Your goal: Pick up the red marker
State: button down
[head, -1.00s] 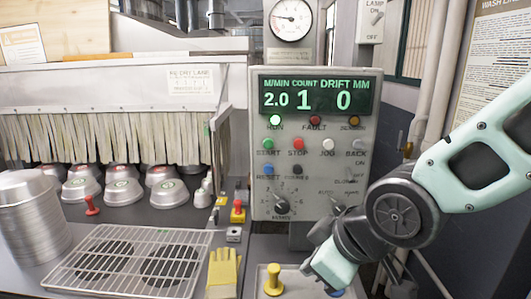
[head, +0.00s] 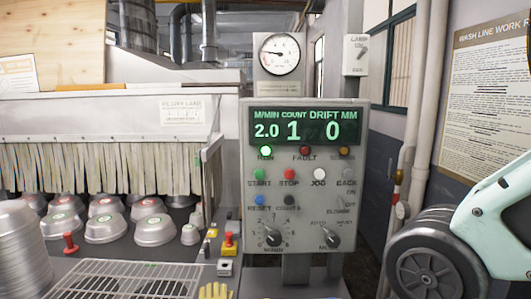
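A red marker (head: 70,242), shaped like a small peg with a round base, stands upright on the dark surface at the left in the head view. It is in front of the upturned metal pans and just behind the wire rack. Nothing hides it. My gripper is out of the frame; only part of my arm shows at the lower right, far from the marker.
Upturned pans (head: 145,222) sit before the strip curtain (head: 90,160). A pan stack (head: 18,250) stands at left, a wire rack (head: 125,283) in front. A red-topped yellow button (head: 229,243), yellow glove (head: 215,291) and control panel (head: 304,180) are to the right.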

aim_at(71, 248)
jog(key=u, duration=1.45)
jog(key=j+z, duration=0.1)
jog(key=z, duration=0.4)
jog(key=i+j+z, duration=0.1)
jog(key=j+z, duration=0.15)
jog(key=i+j+z, duration=0.2)
jog(key=j, duration=0.3)
jog(key=j+z, duration=0.4)
jog(key=j, duration=1.75)
jog(key=j+z, duration=0.15)
jog(key=j, duration=1.7)
jog(key=i+j, duration=0.25)
jog(key=i, duration=0.15)
jog(key=i+j, duration=0.25)
jog(key=i, duration=0.15)
